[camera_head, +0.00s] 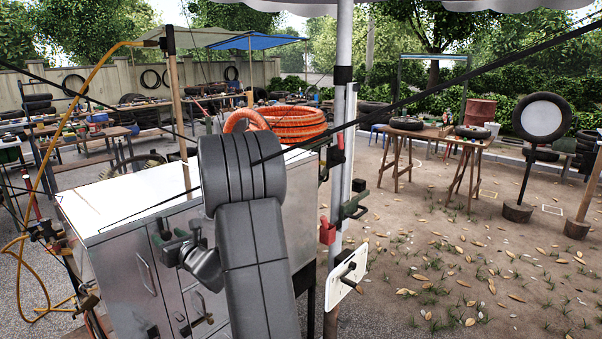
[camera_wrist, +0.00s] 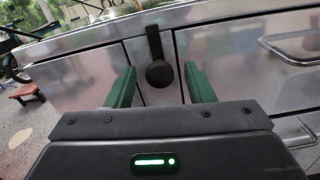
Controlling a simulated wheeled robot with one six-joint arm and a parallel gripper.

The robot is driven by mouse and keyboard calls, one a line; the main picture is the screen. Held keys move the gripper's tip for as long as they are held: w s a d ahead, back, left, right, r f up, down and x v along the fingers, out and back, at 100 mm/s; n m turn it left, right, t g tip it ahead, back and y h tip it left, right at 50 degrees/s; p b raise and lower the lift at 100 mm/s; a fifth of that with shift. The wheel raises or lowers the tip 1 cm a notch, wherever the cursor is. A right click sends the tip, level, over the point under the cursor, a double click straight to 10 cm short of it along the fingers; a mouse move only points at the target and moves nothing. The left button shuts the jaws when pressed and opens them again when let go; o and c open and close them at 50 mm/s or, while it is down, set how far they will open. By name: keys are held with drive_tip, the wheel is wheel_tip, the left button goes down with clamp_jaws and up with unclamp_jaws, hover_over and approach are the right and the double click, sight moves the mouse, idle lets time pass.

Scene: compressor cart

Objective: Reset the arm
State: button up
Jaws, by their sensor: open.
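My arm, dark grey, rises in the middle of the head view and bends down in front of a metal cabinet. My gripper (camera_head: 180,243) is by the cabinet's front and partly hidden by my own arm. In the wrist view, my gripper (camera_wrist: 161,88) shows two green fingers spread apart. A black round-ended piece (camera_wrist: 159,73) on a short strap hangs at the cabinet front and appears between the fingers. I see no finger closed on it, and cannot tell how far beyond the fingertips it is.
The metal cabinet (camera_head: 122,205) has doors with handles and stands close to my gripper. An orange coiled hose (camera_head: 297,124) lies on top. A pale pole (camera_head: 341,150) with a red fitting (camera_head: 327,231) stands just right of my arm. Open dirt ground lies farther right.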

drive_tip(key=shift+m+p, duration=0.6)
drive_tip(key=shift+p, duration=0.2)
